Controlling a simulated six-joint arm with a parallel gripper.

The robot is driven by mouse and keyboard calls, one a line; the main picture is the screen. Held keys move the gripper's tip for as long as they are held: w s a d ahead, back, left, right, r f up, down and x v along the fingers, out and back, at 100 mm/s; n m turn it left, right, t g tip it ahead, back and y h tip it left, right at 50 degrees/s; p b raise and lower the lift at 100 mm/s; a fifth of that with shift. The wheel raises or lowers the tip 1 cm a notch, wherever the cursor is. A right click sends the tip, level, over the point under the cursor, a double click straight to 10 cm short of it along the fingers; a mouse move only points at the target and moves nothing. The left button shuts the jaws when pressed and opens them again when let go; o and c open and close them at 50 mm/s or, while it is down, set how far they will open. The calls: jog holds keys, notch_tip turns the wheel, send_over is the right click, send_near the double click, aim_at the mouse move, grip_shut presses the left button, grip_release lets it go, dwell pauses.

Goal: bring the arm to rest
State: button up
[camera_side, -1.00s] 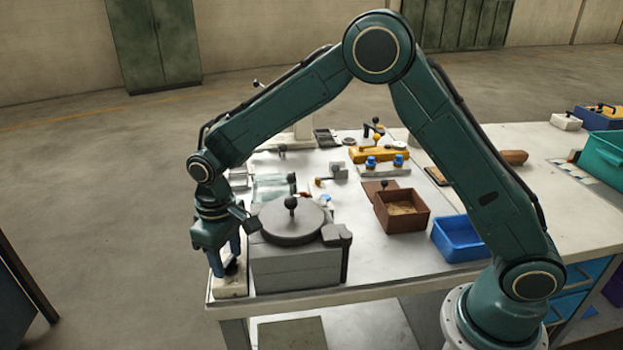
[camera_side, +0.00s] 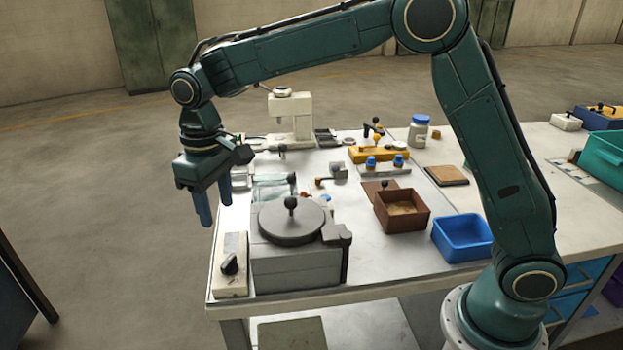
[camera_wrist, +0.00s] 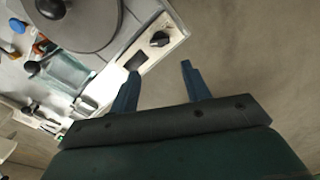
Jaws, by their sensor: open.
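My gripper (camera_side: 214,207) is open and empty, with its two blue fingers pointing down. The control box (camera_wrist: 150,50) also shows there, beyond the fingertips and not touched. The grey furnace with its round lid (camera_side: 291,220) stands just right of the box, its lid lying on top.
A glass-like block (camera_side: 272,187) and a cream press-like stand (camera_side: 290,115) are behind the furnace. A brown sand box (camera_side: 402,209) and a blue bin (camera_side: 462,238) stand to the right. A yellow fixture (camera_side: 380,154) is farther back. Open floor lies left of the table.

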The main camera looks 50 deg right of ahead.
jog(key=shift+r, duration=0.55)
jog(key=s+d+r+m+t, duration=0.1)
jog(key=s+d+r+t, duration=0.2)
jog(key=s+d+r, duration=0.8)
jog(key=s+d+f+m+t, duration=0.1)
jog(key=s+d+f, duration=0.1)
jog(key=s, duration=0.7)
jog(key=s+d+f+m+t, duration=0.1)
jog(key=s+d+f, duration=0.1)
jog(key=s, duration=0.6)
jog(key=shift+s+d+f+t, duration=0.3)
jog(key=shift+s+d+f, duration=0.1)
jog(key=shift+d, duration=0.5)
jog(key=shift+w+r, duration=0.1)
